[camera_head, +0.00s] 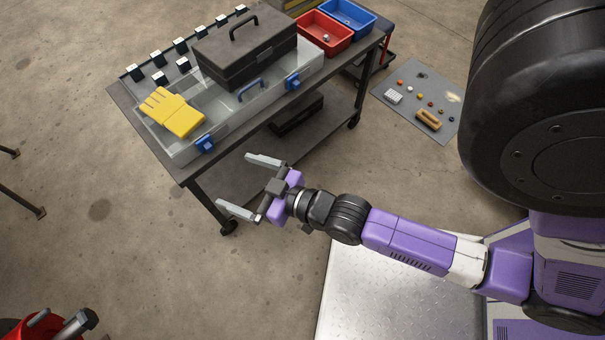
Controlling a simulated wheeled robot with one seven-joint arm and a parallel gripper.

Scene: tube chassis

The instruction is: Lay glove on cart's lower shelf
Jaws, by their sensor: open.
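A yellow glove (172,112) lies at the left end of the cart's top, over a clear bin with blue latches (190,146). I cannot tell whether it rests in the bin or on its edge. The dark cart (127,106) stands at the upper middle. Its lower shelf (240,172) shows partly below the top, with its far part hidden. My gripper (242,182) is open and empty. It is in front of the cart's near side, apart from the glove and to its lower right.
A dark toolbox (245,52) stands on the cart by the clear bin. Red (323,34) and blue (350,15) bins sit at the far right end. A black case (297,113) is on the lower shelf. A grey mat (412,82) with small items lies on the floor. Floor at left is mostly clear.

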